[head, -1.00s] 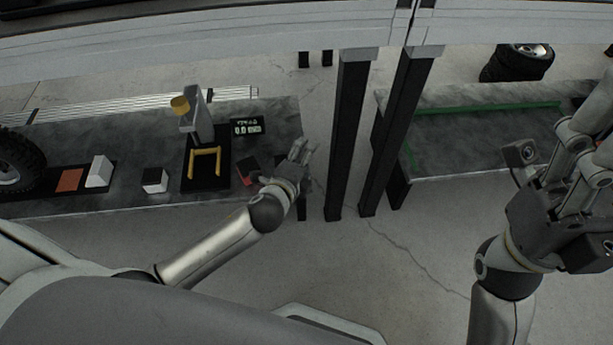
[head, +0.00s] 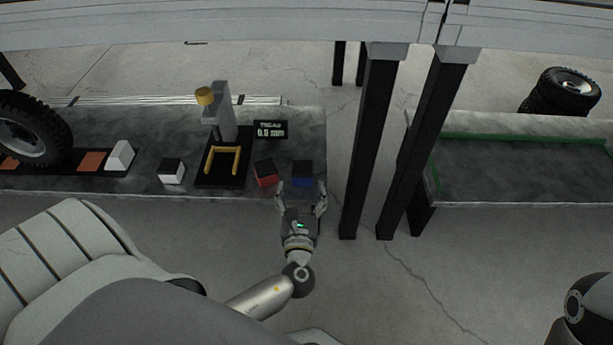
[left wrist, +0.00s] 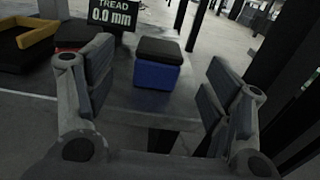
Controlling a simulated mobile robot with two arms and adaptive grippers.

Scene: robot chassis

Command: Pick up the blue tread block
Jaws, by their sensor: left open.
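The blue tread block (head: 303,182) has a black top and stands at the right end of the grey table, near its front edge. In the left wrist view the blue block (left wrist: 157,76) is upright, ahead of and between my two fingers. My left gripper (head: 302,194) is open, just in front of the block, with a finger toward each side. The wrist view shows a gap between the block and each finger (left wrist: 158,88). My right gripper is out of view; only part of my right arm shows at the lower right.
A red block with a black top (head: 265,173) stands close to the left of the blue one. A gauge stand with a yellow fork (head: 222,161), a display (head: 271,130) and a white block (head: 171,171) are also there. Dark posts (head: 372,140) rise right of the table.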

